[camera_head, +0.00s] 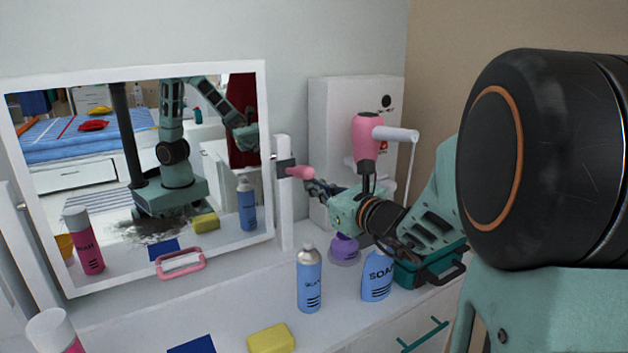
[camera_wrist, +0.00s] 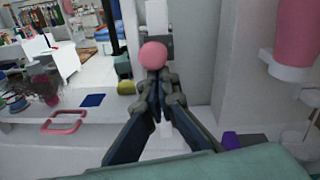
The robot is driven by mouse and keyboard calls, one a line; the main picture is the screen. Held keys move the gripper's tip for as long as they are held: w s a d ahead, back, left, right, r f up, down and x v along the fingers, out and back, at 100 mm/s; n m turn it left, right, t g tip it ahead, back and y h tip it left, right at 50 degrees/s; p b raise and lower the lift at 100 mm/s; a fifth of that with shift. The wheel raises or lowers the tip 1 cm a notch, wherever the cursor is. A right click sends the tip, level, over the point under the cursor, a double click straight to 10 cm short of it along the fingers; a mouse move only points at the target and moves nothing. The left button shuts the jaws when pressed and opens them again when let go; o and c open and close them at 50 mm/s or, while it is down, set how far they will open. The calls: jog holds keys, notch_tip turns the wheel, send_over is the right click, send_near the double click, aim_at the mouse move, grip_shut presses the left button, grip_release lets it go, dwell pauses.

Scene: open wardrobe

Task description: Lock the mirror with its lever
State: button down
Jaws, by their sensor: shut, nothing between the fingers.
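The white-framed mirror (camera_head: 115,185) stands on the dresser, held between white posts. The lever (camera_head: 299,172), with a pink rounded knob and a grey mount, sits on the right post (camera_head: 284,205) and points right in the head view. In the wrist view the pink knob (camera_wrist: 153,55) faces the camera, just beyond my fingertips. My gripper (camera_head: 313,187) is shut and empty, its tips just right of and slightly below the knob; it also shows in the wrist view (camera_wrist: 157,88). I cannot tell whether the tips touch the knob.
A blue spray can (camera_head: 309,280), a soap bottle (camera_head: 377,276), a purple item (camera_head: 344,248) and a teal box (camera_head: 428,266) stand below my arm. A pink hair dryer (camera_head: 367,140) hangs close behind it. A yellow sponge (camera_head: 271,339) lies at the front.

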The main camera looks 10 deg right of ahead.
jog(key=r+g+p, duration=0.2)
jog(key=p, duration=0.5)
jog(key=w+r+g+h+p, duration=0.1)
jog(key=r+g+p, duration=0.1)
jog(key=p, duration=0.6)
jog(key=w+r+g+h+p, duration=0.1)
jog(key=r+g+p, duration=0.1)
jog(key=p, duration=0.6)
jog(key=shift+a+r, duration=0.3)
jog(key=shift+r, duration=0.2)
jog(key=shift+w+a+r+p, duration=0.2)
jog(key=shift+w+r+p, duration=0.35)
jog(key=shift+p, duration=0.5)
jog(key=shift+w, duration=0.1)
jog(key=shift+w+a+r, duration=0.1)
jog(key=shift+w+r, duration=0.1)
jog(key=shift+r, duration=0.2)
jog(key=shift+f, duration=0.15)
